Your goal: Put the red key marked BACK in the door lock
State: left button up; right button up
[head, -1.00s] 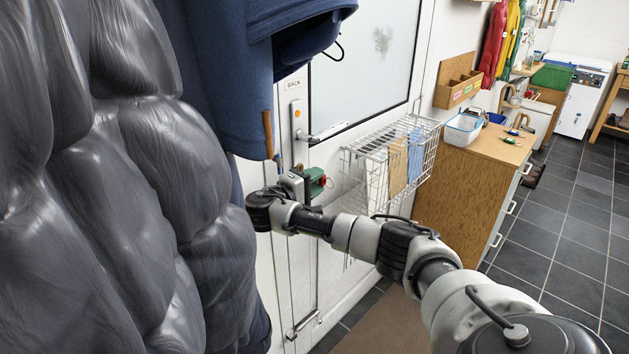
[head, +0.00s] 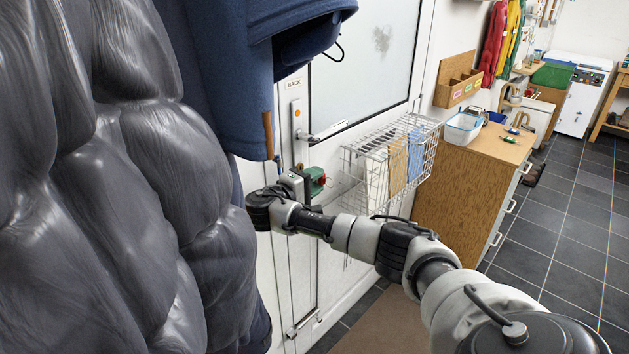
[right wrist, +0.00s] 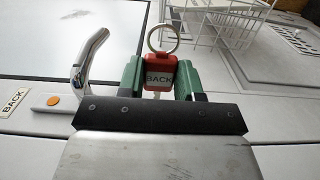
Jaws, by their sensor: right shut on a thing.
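The red key tag marked BACK (right wrist: 159,75) is between the green fingers of my right gripper (right wrist: 160,78) in the right wrist view, with a metal ring above it. A short pale piece shows below the tag; the rest of the key is hidden behind the gripper body. In the head view my right gripper (head: 317,181) is in front of the white door, below its lever handle (head: 325,132). The door's lock plate (head: 298,118) has an orange dot and a BACK label above. The keyhole is hidden, so I cannot tell whether the key touches it. My left gripper is out of view.
Dark padded coats (head: 150,180) and a blue coat (head: 225,70) hang close on the left, partly covering the door edge. A white wire rack (head: 395,165) is just right of the gripper. A wooden cabinet (head: 460,205) stands further right; tiled floor beyond is open.

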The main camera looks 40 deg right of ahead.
jog(key=shift+w+a+b, duration=0.15)
jog(key=shift+w+b, duration=1.25)
jog(key=shift+w, duration=0.15)
dwell(0.4)
jog(key=shift+s+p, duration=1.25)
jog(key=shift+p, duration=0.35)
jog(key=shift+p, duration=0.4)
dwell(0.8)
jog(key=shift+w+b, duration=1.3)
jog(key=shift+b, duration=0.1)
jog(key=o, duration=1)
